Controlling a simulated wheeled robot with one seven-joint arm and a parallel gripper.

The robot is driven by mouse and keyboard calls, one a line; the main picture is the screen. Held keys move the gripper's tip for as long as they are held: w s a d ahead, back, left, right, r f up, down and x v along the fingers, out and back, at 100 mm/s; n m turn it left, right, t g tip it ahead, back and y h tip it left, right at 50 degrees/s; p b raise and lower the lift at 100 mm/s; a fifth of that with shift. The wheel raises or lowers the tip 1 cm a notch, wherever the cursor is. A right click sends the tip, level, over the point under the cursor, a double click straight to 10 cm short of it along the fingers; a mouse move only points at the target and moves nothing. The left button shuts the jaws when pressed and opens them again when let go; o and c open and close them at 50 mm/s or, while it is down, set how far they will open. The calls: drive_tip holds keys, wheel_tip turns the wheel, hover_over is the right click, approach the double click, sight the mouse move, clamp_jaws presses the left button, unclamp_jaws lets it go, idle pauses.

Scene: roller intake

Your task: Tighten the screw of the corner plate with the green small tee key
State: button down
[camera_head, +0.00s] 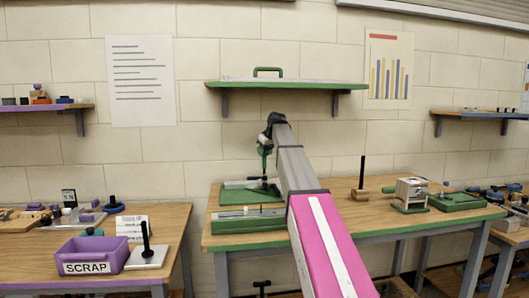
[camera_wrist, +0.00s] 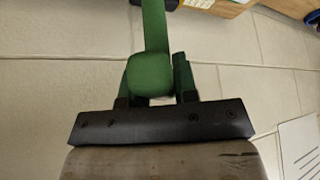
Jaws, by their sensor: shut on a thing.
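My gripper (camera_head: 265,145) is in the head view above the back of the middle bench, at the end of my outstretched arm. It is shut on a green piece, which I take to be the green small tee key (camera_head: 264,160); it hangs below the jaws, clear of the bench top. In the wrist view the green piece (camera_wrist: 150,75) sits between the jaws, and a green bar runs from it to the top edge. Its tip is out of view there. Beneath it in the head view is a green-edged fixture (camera_head: 236,184) with grey parts. I cannot make out the corner plate or its screw.
A long green fixture (camera_head: 247,219) lies at the bench front. A wooden block with a dark upright rod (camera_head: 361,175), a grey-and-green device (camera_head: 410,192) and a green tray (camera_head: 458,201) stand to the right. A shelf (camera_head: 290,84) hangs above. A purple SCRAP bin (camera_head: 92,254) is left.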

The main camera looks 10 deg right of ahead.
drive_tip(key=shift+f, duration=1)
drive_tip(key=shift+m+t+h, duration=0.3)
drive_tip(key=shift+m+h, duration=0.5)
drive_tip(key=shift+m, duration=0.9)
drive_tip(key=shift+m+h, duration=0.3)
drive_tip(key=shift+m, duration=0.3)
drive_tip(key=shift+m+h, duration=0.6)
drive_tip(key=shift+m, duration=0.6)
